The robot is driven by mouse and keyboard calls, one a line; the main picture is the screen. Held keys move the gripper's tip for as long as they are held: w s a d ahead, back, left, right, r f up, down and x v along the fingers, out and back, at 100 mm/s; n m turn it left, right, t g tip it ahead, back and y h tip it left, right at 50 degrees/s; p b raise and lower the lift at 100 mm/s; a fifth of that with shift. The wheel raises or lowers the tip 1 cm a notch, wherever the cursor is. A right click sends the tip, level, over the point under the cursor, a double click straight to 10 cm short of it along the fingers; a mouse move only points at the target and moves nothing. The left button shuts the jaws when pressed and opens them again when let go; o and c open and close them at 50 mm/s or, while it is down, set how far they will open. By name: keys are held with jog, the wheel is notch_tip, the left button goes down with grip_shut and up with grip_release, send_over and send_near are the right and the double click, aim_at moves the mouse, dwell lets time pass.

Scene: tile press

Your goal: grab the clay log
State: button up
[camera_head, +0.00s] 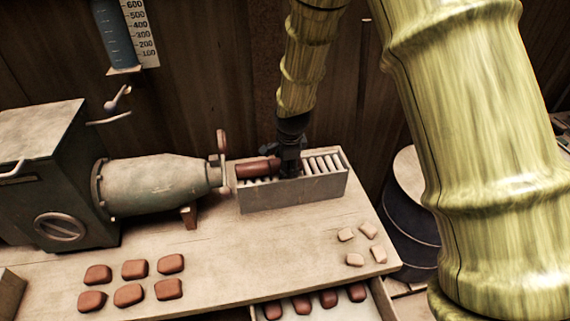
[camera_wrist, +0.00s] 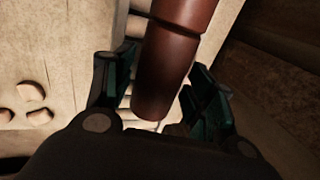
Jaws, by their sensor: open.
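The clay log (camera_head: 257,167) is a reddish-brown cylinder lying on the roller tray (camera_head: 297,195) in front of the extruder's nozzle. In the wrist view the clay log (camera_wrist: 172,68) comes down from the top, and its near end sits between the two fingers. My gripper (camera_head: 285,168) is over the tray at the log's right end. The wrist view shows my gripper (camera_wrist: 163,95) open, with one finger on each side of the log. A gap shows on the log's right side; the left finger looks very close, and I cannot tell whether it touches.
The grey-green extruder (camera_head: 160,184) stands left of the tray. Several red tiles (camera_head: 134,269) and pale tiles (camera_head: 354,259) lie on the bench (camera_head: 225,255). An open drawer (camera_head: 340,309) below holds more red pieces. A dark drum (camera_head: 412,225) stands right of the bench.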

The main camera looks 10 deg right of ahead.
jog(key=shift+c, duration=0.4)
jog(key=c, duration=1)
jog(key=shift+c, duration=0.2)
jog(key=shift+r, duration=0.15)
